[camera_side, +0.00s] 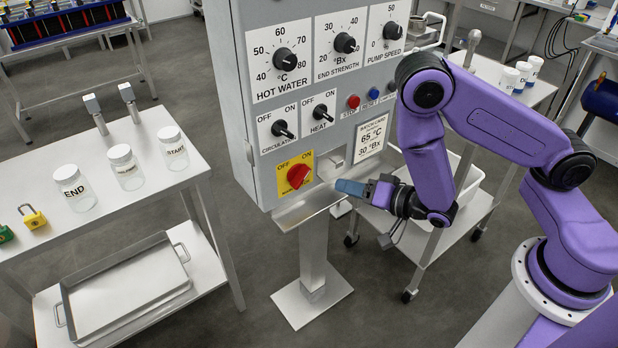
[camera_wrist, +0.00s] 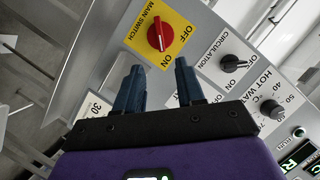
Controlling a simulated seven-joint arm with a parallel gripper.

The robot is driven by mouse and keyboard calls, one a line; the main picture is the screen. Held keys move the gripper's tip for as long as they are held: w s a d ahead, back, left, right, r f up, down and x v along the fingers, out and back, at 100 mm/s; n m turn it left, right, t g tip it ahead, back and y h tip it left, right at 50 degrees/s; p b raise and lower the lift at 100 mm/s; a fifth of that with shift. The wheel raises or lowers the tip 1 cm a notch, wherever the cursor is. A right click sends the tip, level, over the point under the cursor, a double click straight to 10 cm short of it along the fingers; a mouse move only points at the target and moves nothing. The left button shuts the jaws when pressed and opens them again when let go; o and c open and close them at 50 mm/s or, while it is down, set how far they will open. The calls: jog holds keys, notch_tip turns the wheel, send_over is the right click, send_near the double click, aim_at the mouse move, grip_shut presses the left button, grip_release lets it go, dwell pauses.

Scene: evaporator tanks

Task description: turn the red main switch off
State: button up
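The red main switch (camera_side: 297,176) is a rotary knob on a yellow plate (camera_side: 283,181) marked OFF and ON, low on the grey panel's front. In the wrist view the red knob (camera_wrist: 160,35) is near the top centre, and its handle appears to point toward ON. My gripper (camera_side: 342,187) is to the right of the switch in the side view, apart from it, with its blue fingers toward the panel. In the wrist view my gripper (camera_wrist: 158,66) is open and empty, its fingers spread below the knob.
The circulation knob (camera_side: 283,130) and heat knob (camera_side: 322,113) sit above the switch, with a stop button (camera_side: 353,101) to their right. A metal ledge (camera_side: 310,203) juts out below the switch. A bench (camera_side: 110,200) with labelled jars stands left.

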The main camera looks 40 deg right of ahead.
aim_at(305, 177)
jog(key=x, duration=1.2)
jog(key=shift+w+a, duration=0.15)
jog(key=shift+w, duration=0.05)
jog(key=shift+c, duration=0.3)
grip_shut()
